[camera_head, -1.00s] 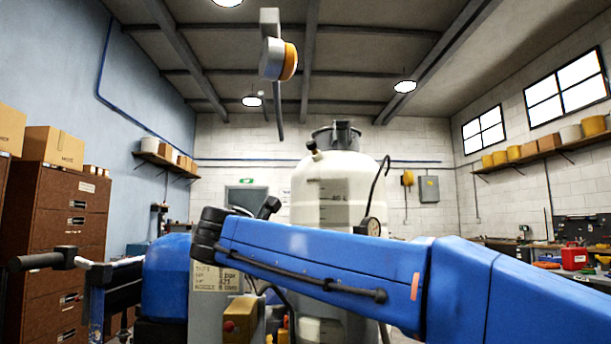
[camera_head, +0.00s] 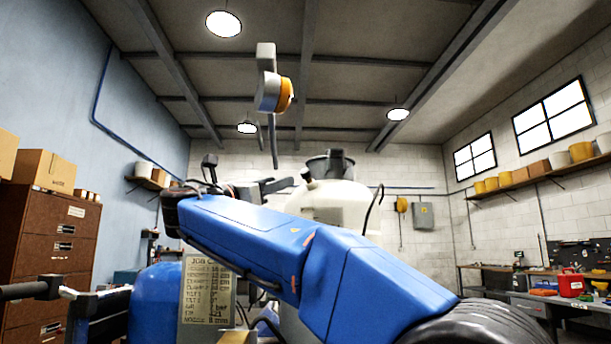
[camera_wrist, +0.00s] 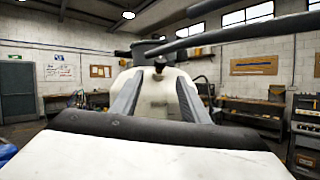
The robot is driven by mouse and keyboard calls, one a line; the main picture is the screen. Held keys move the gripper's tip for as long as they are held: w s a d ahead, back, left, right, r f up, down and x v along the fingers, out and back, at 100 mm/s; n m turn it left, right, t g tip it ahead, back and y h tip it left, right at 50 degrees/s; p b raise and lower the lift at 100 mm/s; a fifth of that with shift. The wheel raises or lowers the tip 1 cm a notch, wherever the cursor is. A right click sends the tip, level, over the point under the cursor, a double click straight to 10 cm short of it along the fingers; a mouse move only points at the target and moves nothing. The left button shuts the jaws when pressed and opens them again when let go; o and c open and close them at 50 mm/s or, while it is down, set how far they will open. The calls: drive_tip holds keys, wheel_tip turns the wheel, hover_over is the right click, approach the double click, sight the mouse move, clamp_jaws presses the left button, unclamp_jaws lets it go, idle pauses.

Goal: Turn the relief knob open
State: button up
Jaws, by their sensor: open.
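The white tank (camera_head: 335,202) stands behind my blue arm in the head view, its lower part hidden. A small black knob (camera_head: 307,174), apparently the relief knob, sits on its upper left shoulder. My gripper (camera_head: 282,185) is at the left of the tank, close to the knob in the picture; the gap in depth is unclear. In the wrist view the tank (camera_wrist: 155,107) fills the middle, and the dark knob (camera_wrist: 159,63) shows between the tips of my open grey fingers (camera_wrist: 159,76). Nothing is held. I cannot read the knob's turn angle.
A grey bar with a white and orange lamp-like part (camera_head: 273,93) rises above the machine. A dark bar (camera_wrist: 235,32) crosses the upper right of the wrist view. A black hose (camera_head: 374,208) curves at the tank's right. A handlebar (camera_head: 35,290) is at lower left.

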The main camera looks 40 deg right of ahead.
sight(303, 175)
drive_tip(key=x, duration=1.3)
drive_tip(key=shift+d+r, duration=0.15)
drive_tip(key=shift+d, duration=0.1)
drive_tip(key=c, duration=1)
